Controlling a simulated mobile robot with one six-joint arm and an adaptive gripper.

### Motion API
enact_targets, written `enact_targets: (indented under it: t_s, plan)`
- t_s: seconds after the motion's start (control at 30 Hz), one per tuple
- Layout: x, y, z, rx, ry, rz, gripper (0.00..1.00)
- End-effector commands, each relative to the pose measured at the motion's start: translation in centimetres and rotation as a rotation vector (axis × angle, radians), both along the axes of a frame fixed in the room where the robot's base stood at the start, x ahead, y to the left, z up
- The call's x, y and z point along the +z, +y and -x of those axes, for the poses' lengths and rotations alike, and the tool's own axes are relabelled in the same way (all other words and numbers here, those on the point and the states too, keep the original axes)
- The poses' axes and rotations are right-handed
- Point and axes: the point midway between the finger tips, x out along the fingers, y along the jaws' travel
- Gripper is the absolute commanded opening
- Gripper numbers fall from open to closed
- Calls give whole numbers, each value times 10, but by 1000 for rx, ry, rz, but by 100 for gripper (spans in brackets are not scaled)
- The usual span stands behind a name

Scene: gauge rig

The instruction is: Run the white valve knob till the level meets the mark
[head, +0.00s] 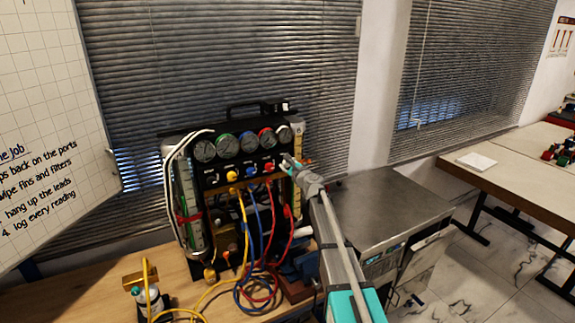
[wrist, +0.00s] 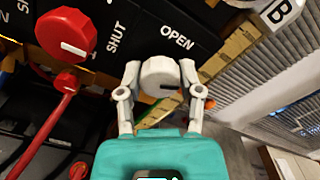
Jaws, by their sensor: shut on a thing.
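The white valve knob (wrist: 159,78) shows in the wrist view below the printed words SHUT and OPEN, with a dark pointer line on its face. My gripper (wrist: 159,85) has one finger on each side of it and is shut on it. In the head view my gripper (head: 290,163) reaches the right end of the gauge rig (head: 208,181), and the white knob is hard to make out there. A sight tube with a scale (head: 186,200) stands at the rig's left side. The level and the mark are too small to read.
A red knob (wrist: 66,34) with a red hose sits left of my gripper in the wrist view. Several gauges (head: 225,145) line the rig's top. Yellow, blue and red hoses (head: 258,285) coil on the wooden bench. A grey metal cabinet (head: 380,215) stands to the right.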

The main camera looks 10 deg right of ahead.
Motion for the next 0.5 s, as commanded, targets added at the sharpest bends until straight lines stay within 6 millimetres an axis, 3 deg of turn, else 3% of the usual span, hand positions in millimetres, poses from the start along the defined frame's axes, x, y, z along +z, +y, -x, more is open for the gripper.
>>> enact_targets:
  t_s: [0.17, 0.2, 0.37, 0.5]
  plan:
    - [0, 0, -1, 0, 1, -2, 0]
    - [0, 0, -1, 0, 1, -2, 53]
    - [0, 0, 0, 0, 1, -3, 82]
    - [0, 0, 0, 0, 1, -3, 82]
